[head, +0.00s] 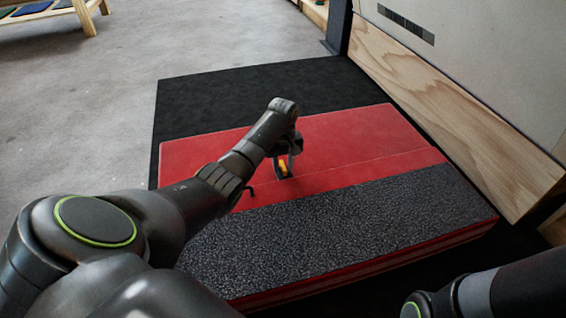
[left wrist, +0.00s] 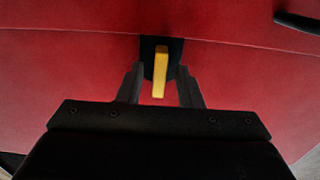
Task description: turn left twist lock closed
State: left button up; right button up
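The twist lock is a yellow bar (head: 284,168) on a small black base, on the red crash pad (head: 340,140). The left wrist view shows the yellow bar (left wrist: 160,70) pointing almost straight up and down in the picture, with the black base (left wrist: 148,46) behind it. My left gripper (head: 288,162) reaches down over the pad at the lock. In the left wrist view its two fingers (left wrist: 160,85) are apart, one on each side of the bar, with a gap showing on both sides. My right gripper is out of view; only part of my right arm shows.
The pad has a dark grey speckled strip (head: 340,228) along its near side and lies on a black mat (head: 215,100). A thin dark curved piece, perhaps a strap (left wrist: 298,23), is at the wrist view's upper right. A wood-edged wall panel (head: 455,115) stands right. Grey floor is clear left.

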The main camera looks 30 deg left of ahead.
pick_arm(q)
grip_shut()
